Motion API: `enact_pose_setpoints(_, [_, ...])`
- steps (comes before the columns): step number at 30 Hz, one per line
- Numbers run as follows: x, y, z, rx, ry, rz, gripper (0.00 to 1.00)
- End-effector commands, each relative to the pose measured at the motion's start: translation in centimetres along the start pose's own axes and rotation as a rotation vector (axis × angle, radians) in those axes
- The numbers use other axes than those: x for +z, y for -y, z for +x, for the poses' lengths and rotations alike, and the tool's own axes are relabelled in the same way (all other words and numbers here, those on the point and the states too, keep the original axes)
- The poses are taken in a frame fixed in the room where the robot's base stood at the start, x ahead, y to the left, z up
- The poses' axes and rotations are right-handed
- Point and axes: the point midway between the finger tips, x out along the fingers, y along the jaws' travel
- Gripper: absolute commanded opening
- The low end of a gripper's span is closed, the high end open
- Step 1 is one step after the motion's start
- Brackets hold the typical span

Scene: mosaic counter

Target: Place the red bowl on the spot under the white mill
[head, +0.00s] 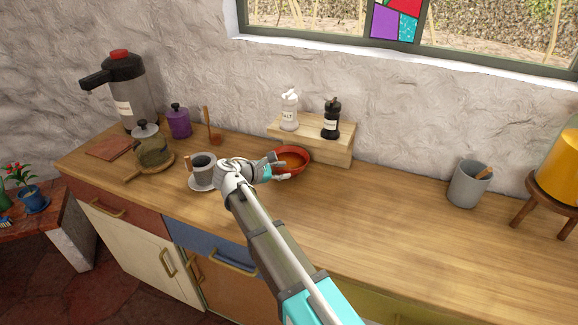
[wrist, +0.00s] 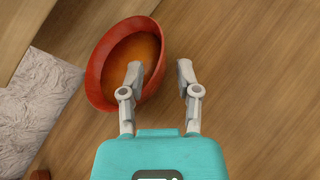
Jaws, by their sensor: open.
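The red bowl (head: 303,154) sits on the wooden counter, against or just in front of the wooden riser (head: 340,154). The white mill (head: 289,112) stands on the riser's left part, behind and a little left of the bowl. My gripper (head: 281,171) is open at the bowl's near side and hides part of it in the head view. In the wrist view, my gripper (wrist: 160,75) has its left finger over the inside of the bowl (wrist: 97,70) and its right finger outside the rim. I cannot tell whether either finger touches the bowl.
A black mill (head: 331,120) stands right of the white one. A grey cup on a saucer (head: 201,184) is left of my gripper. The counter's right half is clear up to a grey crock (head: 464,187).

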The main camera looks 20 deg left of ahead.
Motion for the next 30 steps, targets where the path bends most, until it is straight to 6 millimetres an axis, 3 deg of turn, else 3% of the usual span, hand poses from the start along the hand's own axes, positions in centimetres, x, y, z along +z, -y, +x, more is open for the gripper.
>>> enact_pose_setpoints(6, [0.2,-0.1,-3.7,0.001,-0.001,0.0,0.43])
enact_pose_setpoints(12, [0.1,-0.1,-5.7,0.0,0.0,0.0,0.43])
enact_pose_setpoints(30, [0.0,0.0,-6.4,0.0,0.0,0.0,0.43])
